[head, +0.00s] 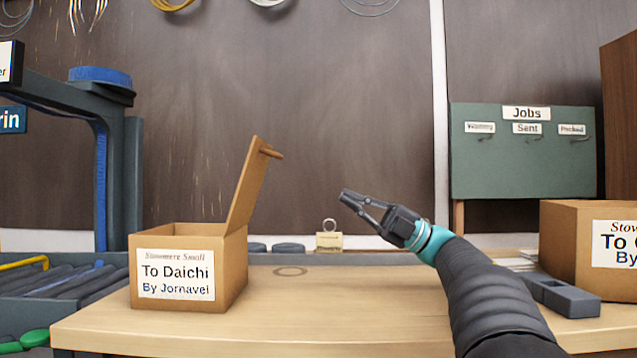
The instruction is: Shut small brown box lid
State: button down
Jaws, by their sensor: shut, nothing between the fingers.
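The small brown box (240,258) stands at the left of the wooden table, with a white label reading "Stowmere Small, To Daichi, By Jornavel". Its lid (247,187) stands up from the box's right side, tilted a little to the right, with a small peg-like handle (271,153) near its top. The box is open at the top; its inside is hidden from this angle. My gripper (346,197) is shut and empty. It is in the air to the right of the lid, apart from it, pointing left and a little up.
A bigger brown box (566,235) and a grey tool-like block (566,297) are at the table's right. A roller conveyor (75,285) with a dark frame is at the left.

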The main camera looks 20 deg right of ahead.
aim_at(282, 157)
jog(key=p+x, duration=0.1)
jog(key=x, duration=1.2)
jog(key=shift+d+r, duration=0.1)
jog(key=shift+r+p, duration=0.15)
jog(key=shift+p, duration=0.2)
